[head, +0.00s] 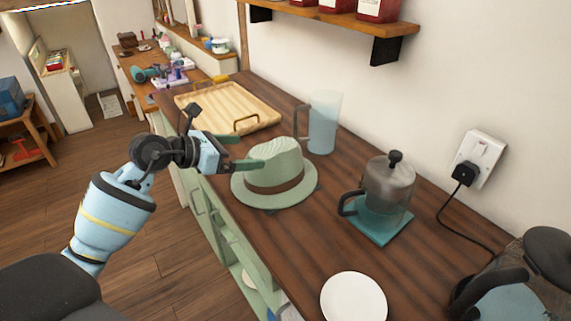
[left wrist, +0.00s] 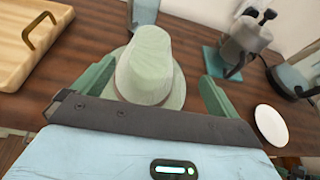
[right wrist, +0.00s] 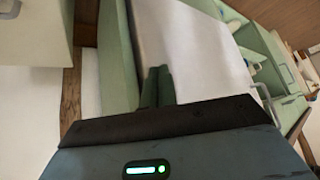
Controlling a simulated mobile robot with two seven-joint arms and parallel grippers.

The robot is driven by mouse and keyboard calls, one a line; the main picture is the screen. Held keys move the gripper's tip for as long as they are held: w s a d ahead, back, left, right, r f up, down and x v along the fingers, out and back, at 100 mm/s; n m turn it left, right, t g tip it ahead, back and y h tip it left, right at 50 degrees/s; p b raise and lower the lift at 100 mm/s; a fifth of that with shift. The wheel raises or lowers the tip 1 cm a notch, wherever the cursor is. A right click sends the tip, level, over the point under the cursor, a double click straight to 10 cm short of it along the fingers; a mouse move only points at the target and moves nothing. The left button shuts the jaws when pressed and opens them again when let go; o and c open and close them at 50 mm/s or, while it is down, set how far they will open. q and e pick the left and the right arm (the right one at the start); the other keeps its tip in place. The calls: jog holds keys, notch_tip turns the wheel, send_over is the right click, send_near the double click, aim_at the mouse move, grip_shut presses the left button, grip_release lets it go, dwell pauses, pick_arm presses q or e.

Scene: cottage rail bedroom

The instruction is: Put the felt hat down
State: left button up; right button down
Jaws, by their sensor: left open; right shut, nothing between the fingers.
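The felt hat (head: 274,172) is pale green with a brown band and rests brim-down on the wooden counter (head: 240,222). In the left wrist view the hat (left wrist: 150,65) lies just ahead of the spread fingers. My left gripper (head: 238,157) is open at the left side of the hat; I cannot tell whether a finger touches it. In the left wrist view the fingers of this gripper (left wrist: 155,90) stand wide apart on either side of the hat. My right gripper (right wrist: 158,85) is shut and empty, in front of pale green furniture, and is out of the head view.
A wooden tray (head: 232,101) lies behind the hat. A clear pitcher (head: 323,122) stands behind it, and a coffee press (head: 388,185) on a teal mat stands to its right. A white plate (head: 353,298) and a kettle (head: 515,285) are nearer. Bare counter lies between hat and plate.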

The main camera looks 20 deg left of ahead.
aim_at(268, 149)
pick_arm(q)
jog(key=shift+w+d+f, duration=0.1)
jog(key=shift+w+d, duration=0.05)
jog(key=shift+w, duration=0.45)
jog(key=shift+w+d+f, duration=0.1)
jog(key=shift+w, duration=0.5)
jog(key=shift+a+f+p+x, duration=0.15)
jog(key=shift+x, duration=1.15)
jog(key=shift+a+f+p+x, duration=0.15)
jog(key=shift+x, duration=1.15)
jog(key=shift+w+d+f, duration=0.15)
jog(key=shift+w+f, duration=0.05)
jog(key=shift+w, duration=0.1)
jog(key=shift+y, duration=0.3)
pick_arm(e)
jog(key=shift+w+d+r, duration=0.25)
jog(key=shift+w+r, duration=0.1)
jog(key=shift+w, duration=0.2)
